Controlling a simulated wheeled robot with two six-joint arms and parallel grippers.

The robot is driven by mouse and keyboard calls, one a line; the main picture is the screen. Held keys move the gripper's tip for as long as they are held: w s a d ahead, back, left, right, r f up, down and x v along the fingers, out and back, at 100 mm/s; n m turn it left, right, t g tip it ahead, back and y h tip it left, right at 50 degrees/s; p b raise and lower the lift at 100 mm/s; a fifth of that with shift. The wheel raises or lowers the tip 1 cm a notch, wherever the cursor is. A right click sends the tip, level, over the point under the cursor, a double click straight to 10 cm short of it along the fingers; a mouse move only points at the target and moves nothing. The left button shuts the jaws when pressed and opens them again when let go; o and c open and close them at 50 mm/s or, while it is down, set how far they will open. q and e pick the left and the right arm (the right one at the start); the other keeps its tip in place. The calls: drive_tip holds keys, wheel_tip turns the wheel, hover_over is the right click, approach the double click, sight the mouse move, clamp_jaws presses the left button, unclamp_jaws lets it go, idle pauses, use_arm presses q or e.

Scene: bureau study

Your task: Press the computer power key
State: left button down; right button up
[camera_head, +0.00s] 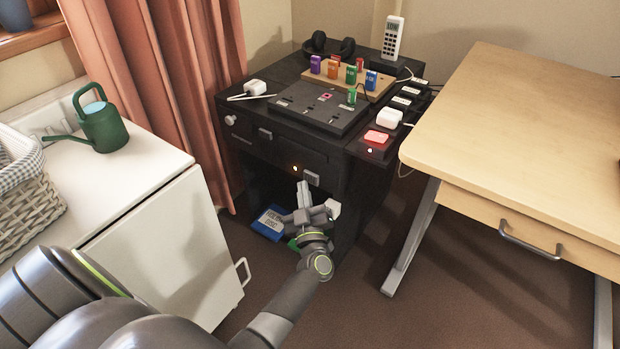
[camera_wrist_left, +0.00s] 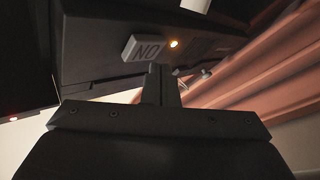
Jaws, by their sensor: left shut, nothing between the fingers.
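The grey key (camera_head: 311,178) is on the front of the black cabinet, beside a small lit orange light (camera_head: 295,168). In the left wrist view the key (camera_wrist_left: 144,48) shows lettering that reads "NO" in this turned view, and the orange light (camera_wrist_left: 174,44) is next to it. My left gripper (camera_head: 303,187) is shut and empty, its fingertips close to the key. In the left wrist view the fingertips (camera_wrist_left: 160,72) appear just below the key; I cannot tell whether they touch it. My right gripper is not in view.
The black cabinet (camera_head: 342,187) holds a dark panel (camera_head: 290,107), a power strip with a red switch (camera_head: 376,137) and a handset (camera_head: 393,37). A blue box (camera_head: 268,222) lies low behind my arm. A white cabinet (camera_head: 175,245) stands left, a wooden desk (camera_head: 520,130) right.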

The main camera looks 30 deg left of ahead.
use_arm(q)
drive_tip(key=s+p, duration=0.2)
drive_tip(key=s, duration=0.3)
drive_tip(key=shift+a, duration=0.15)
idle(0.8)
